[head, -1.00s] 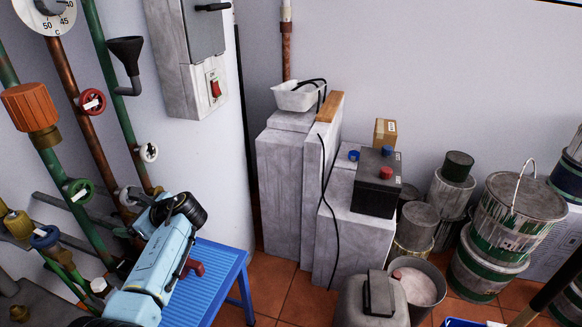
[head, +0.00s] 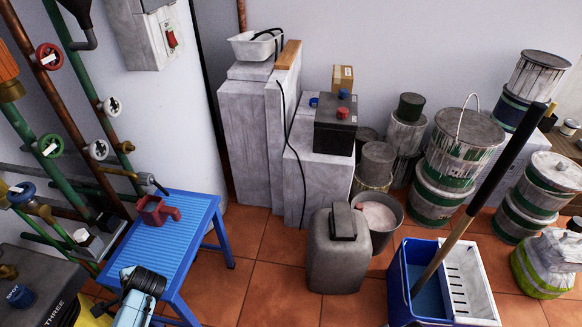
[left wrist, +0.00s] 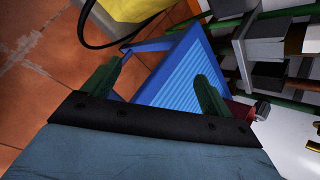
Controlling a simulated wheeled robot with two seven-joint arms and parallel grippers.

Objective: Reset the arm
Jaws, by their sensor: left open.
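My left arm (head: 135,297) shows at the bottom left of the head view as a pale blue link with a black joint, in front of the blue stool (head: 178,240). Its fingertips are not visible there. In the left wrist view my left gripper (left wrist: 157,84) has its two green fingers wide apart with nothing between them. Beyond them is the blue stool top (left wrist: 172,72). A dark red object (head: 157,210) lies on the stool; part of it shows beside the right finger in the left wrist view (left wrist: 242,110). My right gripper is not in view.
Pipes with valves (head: 49,144) stand at the left wall. A grey canister (head: 335,262), a blue bucket (head: 396,290) with a long handle, and several paint tins (head: 446,150) occupy the right. Tiled floor (head: 268,285) is clear between stool and canister.

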